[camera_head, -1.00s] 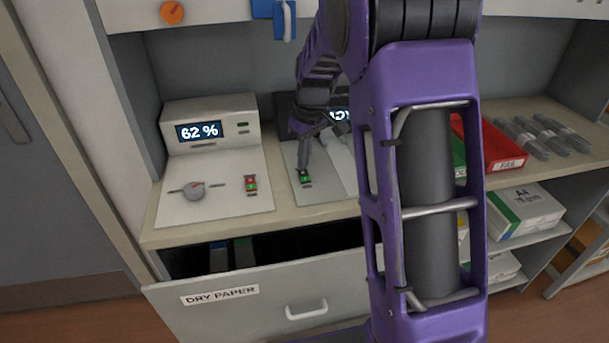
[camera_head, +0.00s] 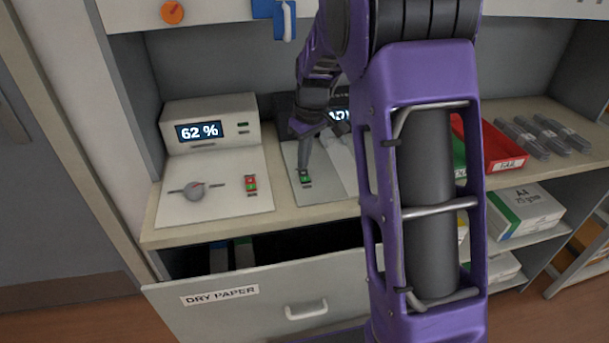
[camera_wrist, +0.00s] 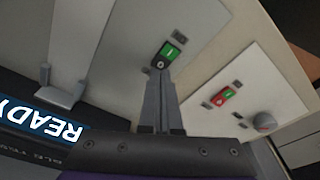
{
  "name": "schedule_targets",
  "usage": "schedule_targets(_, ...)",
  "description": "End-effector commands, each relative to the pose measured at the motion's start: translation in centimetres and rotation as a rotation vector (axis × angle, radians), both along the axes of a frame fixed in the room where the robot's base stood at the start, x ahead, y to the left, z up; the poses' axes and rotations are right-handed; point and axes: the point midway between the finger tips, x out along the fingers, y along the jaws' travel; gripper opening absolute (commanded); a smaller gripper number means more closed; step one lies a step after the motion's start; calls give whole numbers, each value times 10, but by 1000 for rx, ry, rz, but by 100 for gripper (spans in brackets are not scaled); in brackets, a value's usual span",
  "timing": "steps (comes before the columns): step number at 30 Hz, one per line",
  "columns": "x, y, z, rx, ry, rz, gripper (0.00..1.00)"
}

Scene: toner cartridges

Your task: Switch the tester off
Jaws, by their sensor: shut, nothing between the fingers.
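The tester, with a lit screen (camera_wrist: 45,120) reading READY in the wrist view, stands at the back of the counter. Its pale panel (camera_wrist: 120,45) carries a rocker switch (camera_wrist: 168,56) with a green end marked with a line and a dark end marked O. The switch also shows in the head view (camera_head: 305,177). My gripper (camera_wrist: 160,80) is shut and empty, its fingertips at the dark O end of the switch; I cannot tell whether they touch it. In the head view my gripper (camera_head: 304,166) points down at the panel, and my arm hides much of the tester.
Left of it is another device with a 62 % screen (camera_head: 199,131), a grey knob (camera_head: 194,191) and a red-green switch (camera_head: 251,184). An open drawer labelled DRY PAPER (camera_head: 225,298) juts out below. A red tray (camera_head: 490,145) sits at right.

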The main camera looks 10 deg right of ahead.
Motion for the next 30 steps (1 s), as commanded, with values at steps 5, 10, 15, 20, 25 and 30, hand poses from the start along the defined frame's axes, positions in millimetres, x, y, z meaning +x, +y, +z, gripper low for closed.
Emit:
schedule_targets(5,0,0,0,0,0,0,0)
schedule_targets(10,0,0,0,0,0,0,0)
schedule_targets(15,0,0,-2,0,0,0,0)
schedule_targets(20,0,0,-5,0,0,0,0)
schedule_targets(25,0,0,-7,0,0,0,0)
schedule_targets(30,0,0,-10,0,1,0,0)
